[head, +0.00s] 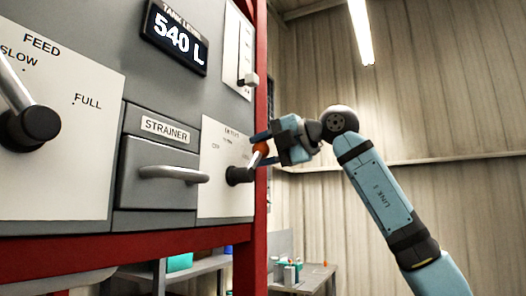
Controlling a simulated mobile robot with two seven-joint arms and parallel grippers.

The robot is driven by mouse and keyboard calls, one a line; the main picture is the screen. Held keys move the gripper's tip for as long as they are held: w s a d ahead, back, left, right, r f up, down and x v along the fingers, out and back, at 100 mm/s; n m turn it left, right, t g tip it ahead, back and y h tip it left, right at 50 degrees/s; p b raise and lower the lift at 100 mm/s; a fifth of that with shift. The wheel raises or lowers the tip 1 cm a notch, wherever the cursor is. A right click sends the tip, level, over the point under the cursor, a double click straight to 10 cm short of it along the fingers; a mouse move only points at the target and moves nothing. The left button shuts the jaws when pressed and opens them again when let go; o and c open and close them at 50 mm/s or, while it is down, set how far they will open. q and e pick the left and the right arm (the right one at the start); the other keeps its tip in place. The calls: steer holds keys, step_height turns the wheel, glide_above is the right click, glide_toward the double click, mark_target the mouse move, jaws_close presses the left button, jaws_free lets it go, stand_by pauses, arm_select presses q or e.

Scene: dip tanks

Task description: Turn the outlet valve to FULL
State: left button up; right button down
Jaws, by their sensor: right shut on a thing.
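The outlet valve has a black hub (238,175) low on a white plate (215,195) at the panel's right side. Its short lever slants up and to the right from the hub to an orange knob (262,148). My right gripper (262,147) reaches in from the right and is shut on the orange knob. The plate's heading is small and blurred; an OFF mark shows at its left and another small mark near the top. I cannot see a FULL mark on this plate. My left gripper is not in view.
The feed valve (32,124) sits at the left, its lever tilted up-left toward SLOW. The strainer drawer handle (174,173) juts out left of the outlet valve. A display (177,37) reads 540 L. A red frame post (246,262) edges the panel; open room lies right.

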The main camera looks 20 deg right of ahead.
steer(key=c, duration=1)
jaws_free()
steer(key=shift+a+f, duration=0.15)
steer(key=shift+f, duration=0.15)
steer(key=o, duration=0.4)
steer(key=shift+s+r, duration=0.1)
steer(key=shift+r, duration=0.05)
steer(key=shift+s+d+r, duration=0.1)
steer(key=shift+s+d, duration=0.15)
steer(key=shift+d, duration=0.2)
steer(key=b+v, duration=0.1)
steer(key=v, duration=1.2)
steer(key=shift+a+r, duration=0.1)
steer(key=shift+a, duration=0.05)
